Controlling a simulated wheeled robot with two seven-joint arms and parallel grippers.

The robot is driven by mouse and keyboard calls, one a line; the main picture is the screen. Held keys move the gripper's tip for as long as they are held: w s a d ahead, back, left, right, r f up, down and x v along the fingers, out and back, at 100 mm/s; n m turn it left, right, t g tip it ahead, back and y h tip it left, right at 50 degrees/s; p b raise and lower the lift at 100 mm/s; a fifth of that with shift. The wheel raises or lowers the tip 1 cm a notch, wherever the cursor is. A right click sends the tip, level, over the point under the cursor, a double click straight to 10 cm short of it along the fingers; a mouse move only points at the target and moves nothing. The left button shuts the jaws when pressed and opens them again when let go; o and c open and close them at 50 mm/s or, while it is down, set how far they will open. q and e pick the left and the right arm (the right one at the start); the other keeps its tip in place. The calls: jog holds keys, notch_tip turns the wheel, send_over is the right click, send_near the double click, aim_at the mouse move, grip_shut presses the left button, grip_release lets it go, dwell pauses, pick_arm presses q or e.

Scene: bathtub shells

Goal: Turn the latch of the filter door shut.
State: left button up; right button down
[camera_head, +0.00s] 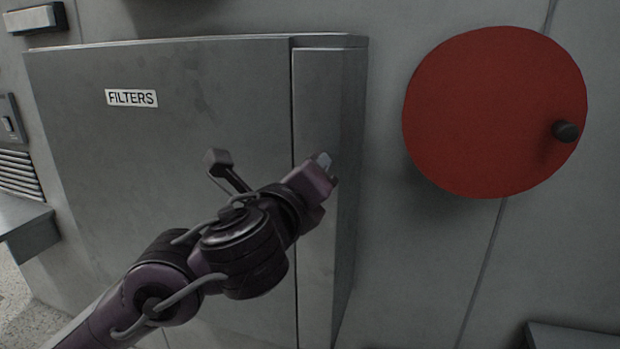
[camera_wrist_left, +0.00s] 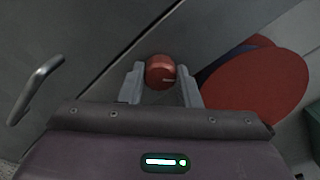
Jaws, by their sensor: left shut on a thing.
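The grey filter door (camera_head: 170,140) carries a white label reading FILTERS and looks flush with the cabinet frame along a dark seam. A grey bar handle (camera_head: 217,160) stands out from it; it also shows at the left of the left wrist view (camera_wrist_left: 36,90). My left gripper (camera_head: 324,163) is at the narrow panel right of the seam. In the left wrist view, its two fingers (camera_wrist_left: 160,82) are shut on the sides of a round red latch knob (camera_wrist_left: 160,70). The gripper hides this knob in the head view. My right gripper is not in view.
A large red disc (camera_head: 480,110) with a dark knob (camera_head: 565,131) is on the wall right of the cabinet. A grey ledge (camera_head: 28,228) juts out at the left. The wall between cabinet and disc is bare.

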pick_arm(q)
jog(key=shift+f+n+b, duration=0.1)
jog(key=shift+n+b, duration=0.75)
jog(key=shift+n, duration=3.85)
jog(key=o, duration=1)
jog(key=v, duration=0.7)
jog(key=shift+s+a, duration=0.15)
jog(key=shift+s, duration=0.2)
